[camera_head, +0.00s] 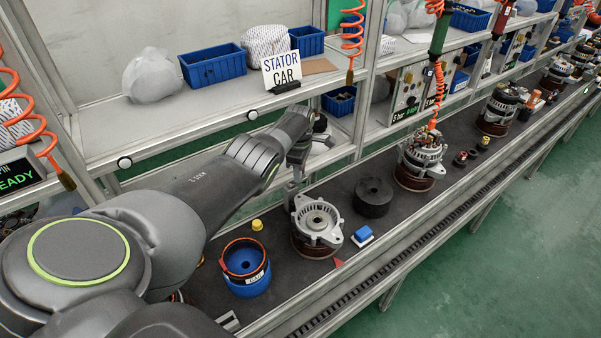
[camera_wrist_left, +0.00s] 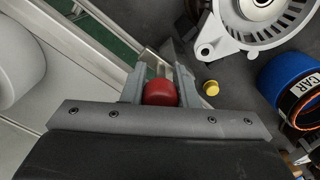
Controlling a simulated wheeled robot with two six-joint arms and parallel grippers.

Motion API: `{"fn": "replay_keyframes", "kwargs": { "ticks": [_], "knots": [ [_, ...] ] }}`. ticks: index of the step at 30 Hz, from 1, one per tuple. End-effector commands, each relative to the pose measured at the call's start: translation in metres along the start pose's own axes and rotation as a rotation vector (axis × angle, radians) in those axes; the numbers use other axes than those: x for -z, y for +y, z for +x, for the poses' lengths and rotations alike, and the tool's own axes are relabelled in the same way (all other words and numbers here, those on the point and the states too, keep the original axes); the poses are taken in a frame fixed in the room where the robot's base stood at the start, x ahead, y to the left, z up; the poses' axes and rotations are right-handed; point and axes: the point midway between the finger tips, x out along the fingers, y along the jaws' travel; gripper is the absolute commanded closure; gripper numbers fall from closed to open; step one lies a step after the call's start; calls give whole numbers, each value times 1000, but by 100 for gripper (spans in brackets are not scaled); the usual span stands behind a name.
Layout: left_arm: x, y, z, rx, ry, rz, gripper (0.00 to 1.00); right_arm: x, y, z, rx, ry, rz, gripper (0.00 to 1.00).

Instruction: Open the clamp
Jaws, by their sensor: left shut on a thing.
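My left arm comes in from the left in the head view. Its gripper (camera_head: 298,172) points down at the rear edge of the dark bench, behind the silver alternator housing (camera_head: 317,218). In the left wrist view the two grey fingers (camera_wrist_left: 158,78) are shut on a red rounded handle (camera_wrist_left: 160,92), which looks like the clamp's grip. A pale metal part shows just beyond the fingertips. The rest of the clamp is hidden by the gripper, so I cannot tell its position. My right gripper is in neither view.
A yellow button (camera_head: 257,225) and a blue stator nest (camera_head: 246,267) stand near the housing. A black round block (camera_head: 373,196) and a blue button (camera_head: 363,234) are to its right. A shelf (camera_head: 150,125) with bins runs behind the arm.

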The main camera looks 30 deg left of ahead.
Motion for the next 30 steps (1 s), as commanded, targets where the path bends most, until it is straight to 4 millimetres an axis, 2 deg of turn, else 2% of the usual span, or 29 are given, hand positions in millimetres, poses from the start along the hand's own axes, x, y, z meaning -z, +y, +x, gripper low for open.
{"fn": "replay_keyframes", "kwargs": {
  "ticks": [5,6,10,20,23,28,30],
  "knots": [
    [1,1,-2,-4,1,-3,96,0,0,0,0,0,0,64],
    [1,1,-2,-4,1,-3,69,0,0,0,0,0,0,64],
    [0,1,-1,-3,0,-2,52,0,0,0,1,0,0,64],
    [0,0,-3,-1,0,-2,52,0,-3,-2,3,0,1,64],
    [0,0,-10,0,0,-1,52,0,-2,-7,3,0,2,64],
    [1,1,-37,-4,0,-1,52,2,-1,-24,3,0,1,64],
    [1,1,-45,-3,0,-2,52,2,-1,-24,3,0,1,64]
  ]
}}
